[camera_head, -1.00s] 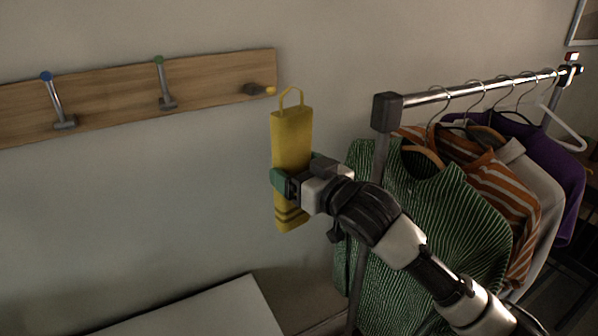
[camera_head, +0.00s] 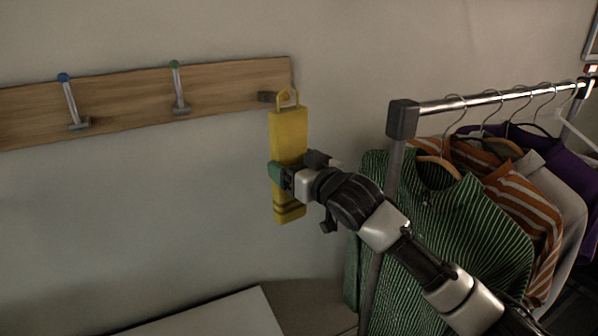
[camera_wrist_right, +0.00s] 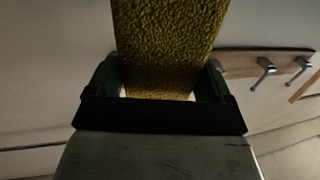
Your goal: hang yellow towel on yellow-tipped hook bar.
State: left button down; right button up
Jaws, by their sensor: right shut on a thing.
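The yellow towel (camera_head: 289,135) hangs upright in my right gripper (camera_head: 290,171), which is shut on its lower-middle part. In the right wrist view the towel (camera_wrist_right: 168,45) runs up between the green fingers (camera_wrist_right: 160,85). The towel's loop (camera_head: 288,91) stands at the right end of the wooden hook bar. The yellow-tipped hook (camera_head: 266,97) shows its dark base just left of the loop. Its tip overlaps the loop in the picture; I cannot tell whether it is through the loop or behind it. My left gripper is not in view.
The wooden board (camera_head: 225,84) also carries a blue-tipped hook (camera_head: 70,100) and a green-tipped hook (camera_head: 178,88), both empty. A clothes rack (camera_head: 403,118) with several garments stands close to the right of my arm. A pale surface (camera_head: 215,318) lies below.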

jog(key=shift+d+b+x, duration=0.25)
jog(key=shift+b+x, duration=0.2)
jog(key=shift+x, duration=1.05)
jog(key=shift+w+a+f, duration=0.1)
jog(key=shift+w+a, duration=0.05)
jog(key=shift+w, duration=0.3)
jog(key=shift+w+a+f, duration=0.25)
jog(key=shift+w+f, duration=0.1)
jog(key=shift+w, duration=0.3)
jog(key=shift+w+a+f, duration=0.25)
jog(key=shift+w+f, duration=0.15)
jog(key=shift+w, duration=0.25)
jog(key=shift+w+a+f, duration=0.25)
jog(key=shift+w+f, duration=0.1)
jog(key=shift+w, duration=0.25)
jog(key=shift+p, duration=0.55)
jog(key=o, duration=0.9)
